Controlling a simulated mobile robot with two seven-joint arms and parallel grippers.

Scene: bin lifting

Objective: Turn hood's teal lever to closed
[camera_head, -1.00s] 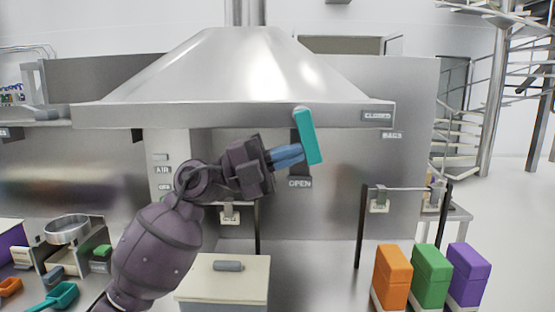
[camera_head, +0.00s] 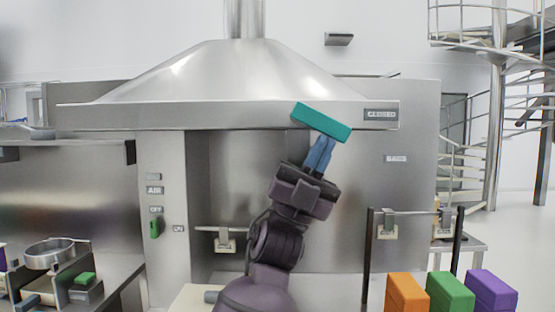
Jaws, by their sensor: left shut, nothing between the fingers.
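The teal lever (camera_head: 321,122) is on the front edge of the steel hood (camera_head: 200,115). It slants from upper left down to the right, closer to level than upright. The CLOSED label (camera_head: 381,114) is on the hood edge to the right of the lever's end. My left gripper (camera_head: 326,140) is below the lever, its blue fingers shut with nothing between them. The fingertips are at the underside of the lever near its right half and seem to touch it. The OPEN label is not visible now. My right gripper is not in view.
A green switch (camera_head: 154,228) sits on the panel at left. Orange (camera_head: 406,292), green (camera_head: 450,292) and purple (camera_head: 490,291) boxes stand at lower right. A rack with a thin bar (camera_head: 412,214) stands behind them. The space right of the lever looks clear.

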